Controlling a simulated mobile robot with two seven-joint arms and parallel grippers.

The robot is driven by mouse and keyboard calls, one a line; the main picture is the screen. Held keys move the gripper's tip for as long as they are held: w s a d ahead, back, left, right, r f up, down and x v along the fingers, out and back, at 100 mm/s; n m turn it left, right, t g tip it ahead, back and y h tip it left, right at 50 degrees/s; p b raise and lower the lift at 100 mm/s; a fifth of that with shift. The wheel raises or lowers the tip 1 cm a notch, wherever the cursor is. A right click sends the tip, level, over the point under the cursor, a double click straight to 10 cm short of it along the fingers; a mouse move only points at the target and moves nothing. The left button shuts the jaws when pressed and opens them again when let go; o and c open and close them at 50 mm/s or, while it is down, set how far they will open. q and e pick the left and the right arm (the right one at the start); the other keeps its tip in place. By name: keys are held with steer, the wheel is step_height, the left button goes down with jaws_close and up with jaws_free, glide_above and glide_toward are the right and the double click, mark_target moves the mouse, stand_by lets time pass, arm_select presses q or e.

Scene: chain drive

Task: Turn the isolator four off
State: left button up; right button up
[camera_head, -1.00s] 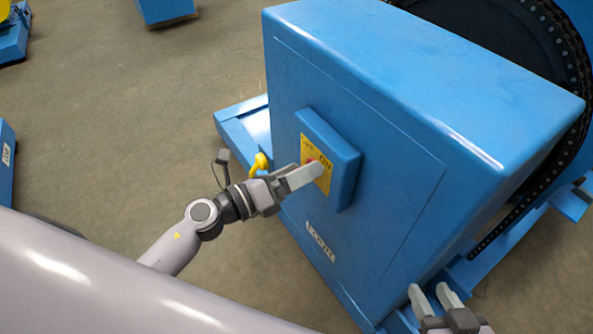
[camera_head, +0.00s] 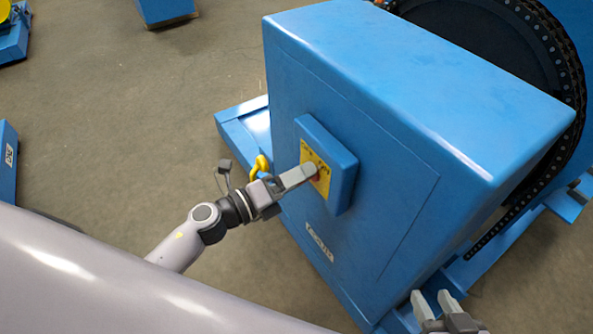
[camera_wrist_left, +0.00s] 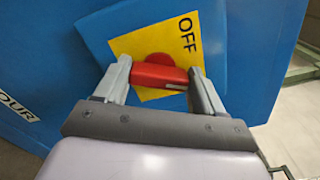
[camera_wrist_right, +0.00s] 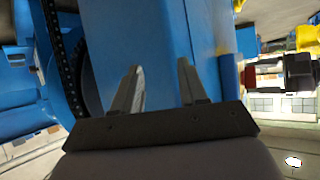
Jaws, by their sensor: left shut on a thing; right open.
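The isolator is a blue box (camera_head: 345,178) with a yellow plate (camera_head: 307,152) on the side of a large blue cabinet. Its red handle (camera_wrist_left: 158,74) lies between my left gripper's fingers (camera_wrist_left: 160,68) in the left wrist view, and the gripper is shut on it. The plate there reads OFF (camera_wrist_left: 187,35). In the head view my left gripper (camera_head: 312,170) covers most of the handle. A white label (camera_head: 320,243) is on the cabinet below; its end reads OUR in the left wrist view. My right gripper (camera_head: 433,299) is open and empty, low beside the cabinet.
The blue cabinet (camera_head: 420,90) fills the middle and right. A dark chain wheel (camera_head: 480,40) stands behind it. A yellow hook-like part (camera_head: 262,164) is left of the isolator. Open floor (camera_head: 110,110) lies to the left.

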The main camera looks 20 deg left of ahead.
arm_select(q)
steer(key=shift+f+n+p, duration=0.15)
steer(key=shift+n+p, duration=1.85)
steer(key=shift+n, duration=1.6)
steer(key=shift+f+n+p, duration=0.1)
steer(key=shift+n+p, duration=1.9)
steer(key=shift+n, duration=1.6)
arm_select(e)
steer(key=shift+m+g+h, duration=0.6)
steer(key=shift+h, duration=0.1)
steer(key=shift+s+d+r, duration=0.35)
steer(key=shift+d, duration=0.2)
steer(key=shift+s+d+r, duration=0.3)
steer(key=shift+d+r, duration=0.1)
steer(key=shift+d, duration=0.2)
steer(key=shift+s+d+r, duration=0.35)
steer(key=shift+d, duration=0.2)
arm_select(q)
steer(key=o, duration=1)
steer(key=shift+o, duration=0.2)
